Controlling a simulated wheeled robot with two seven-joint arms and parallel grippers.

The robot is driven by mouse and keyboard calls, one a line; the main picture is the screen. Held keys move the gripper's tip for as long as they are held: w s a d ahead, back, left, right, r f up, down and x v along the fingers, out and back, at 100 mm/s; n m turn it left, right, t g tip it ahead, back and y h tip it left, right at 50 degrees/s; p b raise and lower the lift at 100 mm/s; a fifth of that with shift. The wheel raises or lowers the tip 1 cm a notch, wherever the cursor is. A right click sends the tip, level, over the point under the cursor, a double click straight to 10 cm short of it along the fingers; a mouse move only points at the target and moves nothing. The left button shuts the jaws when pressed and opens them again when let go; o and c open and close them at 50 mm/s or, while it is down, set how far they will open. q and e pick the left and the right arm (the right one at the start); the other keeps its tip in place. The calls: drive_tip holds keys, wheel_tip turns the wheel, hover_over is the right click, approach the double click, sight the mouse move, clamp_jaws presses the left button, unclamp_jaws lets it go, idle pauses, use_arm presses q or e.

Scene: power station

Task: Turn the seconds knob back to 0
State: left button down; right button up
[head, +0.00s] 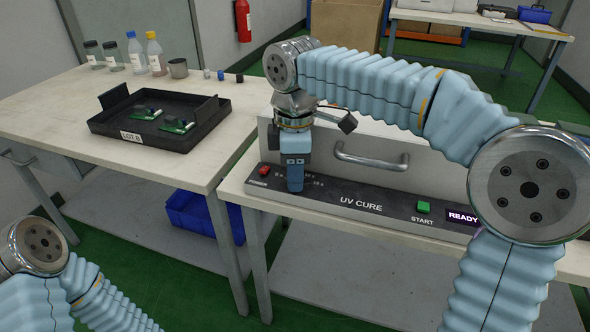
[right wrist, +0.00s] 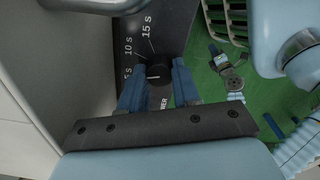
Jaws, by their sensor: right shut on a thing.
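The seconds knob (right wrist: 158,73) is black with a white pointer line. In the right wrist view it sits between the two blue fingers of my right gripper (right wrist: 158,92), which is shut on it. The pointer lies toward the left side there, near the 5 S label; the exact setting is not certain. In the head view my right gripper (head: 295,186) points down at the UV CURE panel (head: 361,201) and hides the knob. A small gripper-like end of my left arm (right wrist: 222,60) appears over the floor in the right wrist view; its fingers are too small to read.
The panel also has a red button (head: 265,171), a green START button (head: 423,207) and a READY display (head: 463,217). A metal handle (head: 371,161) is above it. A black tray (head: 160,125) with green boards stands on the left table, with bottles behind.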

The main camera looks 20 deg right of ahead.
drive_tip(key=shift+n, duration=0.3)
drive_tip(key=o, duration=1.1)
drive_tip(key=shift+c, duration=0.2)
wheel_tip(320, 180, up, 14)
drive_tip(key=shift+s, duration=0.1)
